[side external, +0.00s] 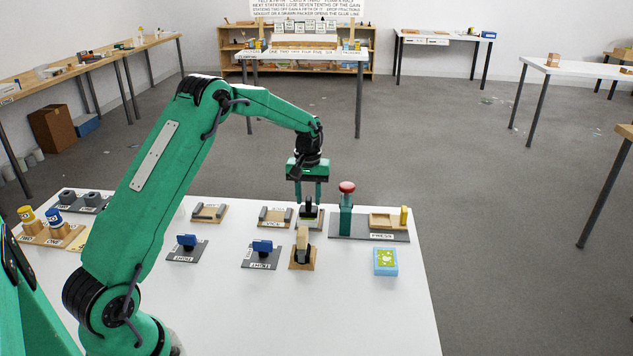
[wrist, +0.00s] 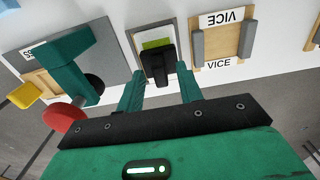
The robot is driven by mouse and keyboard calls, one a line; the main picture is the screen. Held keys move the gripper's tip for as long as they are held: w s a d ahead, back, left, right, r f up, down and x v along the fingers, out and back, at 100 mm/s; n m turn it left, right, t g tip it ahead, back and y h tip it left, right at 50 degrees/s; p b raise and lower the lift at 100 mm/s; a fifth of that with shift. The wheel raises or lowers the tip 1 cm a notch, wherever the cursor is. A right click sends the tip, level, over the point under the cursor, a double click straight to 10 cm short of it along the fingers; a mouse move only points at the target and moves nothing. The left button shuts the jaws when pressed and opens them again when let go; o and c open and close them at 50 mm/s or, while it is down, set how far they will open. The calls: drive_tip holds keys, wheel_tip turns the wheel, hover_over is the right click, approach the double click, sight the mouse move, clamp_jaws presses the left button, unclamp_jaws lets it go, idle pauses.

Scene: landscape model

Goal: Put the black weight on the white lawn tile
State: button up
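The black weight (wrist: 157,68) stands at a small tile with white and green parts (wrist: 150,31) in the wrist view. The weight also shows in the side view (side external: 309,203), below my gripper. It appears to rest on the tile, though its underside is hidden. The tile lies in a shallow holder, behind the upright wooden block in the side view. My gripper (wrist: 160,80) points down, with one green finger on each side of the weight. Gaps show between the fingers and the weight, so the gripper looks open around it.
A press with a red knob (side external: 347,187) stands just right of my gripper. A vice fixture (side external: 274,217) is just left. The front of the white table (side external: 350,320) is clear.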

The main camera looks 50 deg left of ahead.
sight(309, 199)
drive_tip(key=shift+r, duration=0.15)
wheel_tip(309, 199, up, 12)
idle(0.7)
idle(0.5)
